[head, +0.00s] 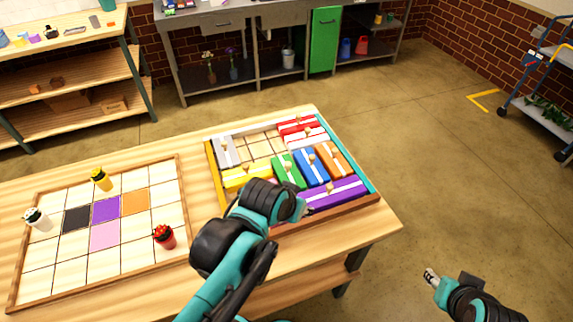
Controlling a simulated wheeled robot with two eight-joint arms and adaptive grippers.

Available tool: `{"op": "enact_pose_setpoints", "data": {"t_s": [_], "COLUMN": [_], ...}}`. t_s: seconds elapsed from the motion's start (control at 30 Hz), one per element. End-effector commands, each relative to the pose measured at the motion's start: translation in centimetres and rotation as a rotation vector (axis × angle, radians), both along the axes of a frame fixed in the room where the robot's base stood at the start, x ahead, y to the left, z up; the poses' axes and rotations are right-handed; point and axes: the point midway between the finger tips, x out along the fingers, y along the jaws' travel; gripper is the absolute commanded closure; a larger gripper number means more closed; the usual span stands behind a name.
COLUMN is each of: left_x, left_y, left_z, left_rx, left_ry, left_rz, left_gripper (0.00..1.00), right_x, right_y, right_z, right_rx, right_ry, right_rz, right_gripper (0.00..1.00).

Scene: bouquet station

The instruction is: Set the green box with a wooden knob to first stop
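The green box (281,174), with a white stripe and a small wooden knob, lies in a shallow framed tray (375,200) of coloured boxes on the table. It sits between a yellow box (238,180) and a blue box (318,172). Bare grid cells (262,145) lie behind it. My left gripper (303,209) is just in front of the green box, near the purple box (345,193); my arm hides part of the tray's front. Its finger opening cannot be made out. My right gripper (431,277) is off the table at lower right, apart from everything; its finger opening is unclear.
Red (296,127), orange (335,165) and white (226,150) boxes share the tray. A shelf and a steel bench stand behind.

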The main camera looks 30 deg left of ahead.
Motion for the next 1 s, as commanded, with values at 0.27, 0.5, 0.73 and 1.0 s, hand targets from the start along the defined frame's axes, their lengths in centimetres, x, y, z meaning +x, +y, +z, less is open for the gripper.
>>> {"op": "enact_pose_setpoints", "data": {"t_s": [0.27,0.5,0.73,1.0], "left_x": [8.6,14.1,15.6,17.1], "left_y": [5.7,10.8,12.4,12.5], "left_z": [1.6,-0.4,-1.9,-5.8], "left_rx": [0.002,-0.01,-0.015,-0.015], "left_ry": [0.107,0.176,0.196,0.196], "left_rz": [0.045,0.064,0.065,0.065], "left_gripper": [0.59,0.59,0.59,0.59], "right_x": [0.0,0.0,0.0,0.0], "right_y": [0.0,0.0,0.0,0.0], "right_z": [1.1,1.6,1.5,-0.1], "right_rx": [0.0,0.0,0.0,0.0], "right_ry": [0.0,0.0,0.0,0.0], "right_rz": [0.0,0.0,0.0,0.0], "right_gripper": [0.6,0.6,0.6,0.6]}}
